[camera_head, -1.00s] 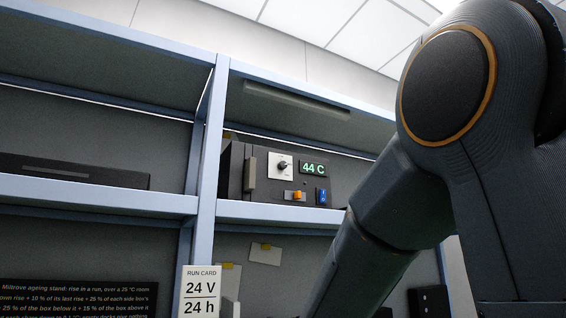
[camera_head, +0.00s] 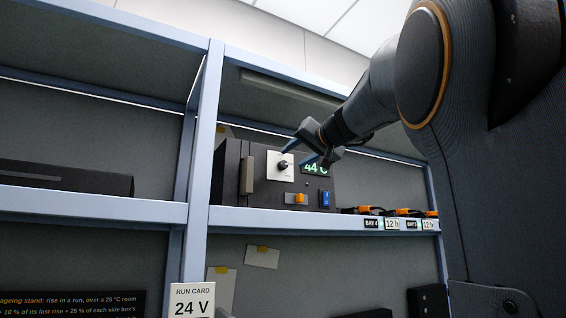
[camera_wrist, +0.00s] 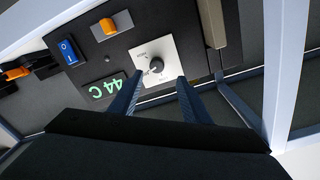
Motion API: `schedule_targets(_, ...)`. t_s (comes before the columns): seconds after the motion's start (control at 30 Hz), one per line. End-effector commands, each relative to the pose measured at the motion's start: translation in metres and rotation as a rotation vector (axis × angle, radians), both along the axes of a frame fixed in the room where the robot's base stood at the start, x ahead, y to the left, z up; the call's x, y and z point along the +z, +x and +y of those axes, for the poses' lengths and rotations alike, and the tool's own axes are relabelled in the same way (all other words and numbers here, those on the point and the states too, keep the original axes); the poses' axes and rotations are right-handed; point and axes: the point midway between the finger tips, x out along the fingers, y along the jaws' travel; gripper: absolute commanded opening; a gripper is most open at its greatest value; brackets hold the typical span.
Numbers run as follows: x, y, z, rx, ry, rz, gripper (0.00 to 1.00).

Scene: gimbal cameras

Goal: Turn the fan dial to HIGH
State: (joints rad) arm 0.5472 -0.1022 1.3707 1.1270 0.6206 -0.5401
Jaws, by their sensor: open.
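The fan dial (camera_head: 283,166) is a dark round knob on a white square plate, on the front of a black box (camera_head: 230,170) on the upper shelf. In the wrist view the dial (camera_wrist: 156,65) sits just beyond and between my fingertips, with small markings on its plate too small to read. My gripper (camera_head: 298,155) is open and empty in front of the box, close to the dial plate. In the wrist view my gripper (camera_wrist: 155,82) has its blue fingers spread, one on each side below the dial. I cannot tell whether they touch the plate.
Beside the dial are a green 44 C display (camera_head: 316,168), partly hidden by my gripper, an orange switch (camera_head: 297,199) and a blue rocker switch (camera_head: 325,198). A handle (camera_head: 246,175) stands left of the plate. Orange-black items (camera_head: 405,211) lie on the shelf at right.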

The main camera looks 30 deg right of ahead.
Motion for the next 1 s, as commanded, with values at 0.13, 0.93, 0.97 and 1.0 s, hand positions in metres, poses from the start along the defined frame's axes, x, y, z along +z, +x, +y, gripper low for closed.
schedule_targets(0.13,0.000,0.018,-0.005,-0.006,0.002,0.004,0.43)
schedule_targets(0.93,-0.002,0.073,-0.004,-0.006,0.001,0.003,0.33)
schedule_targets(0.97,-0.002,0.073,-0.003,-0.006,0.001,0.004,0.28)
schedule_targets(1.0,-0.002,0.073,-0.003,-0.006,0.001,0.004,0.21)
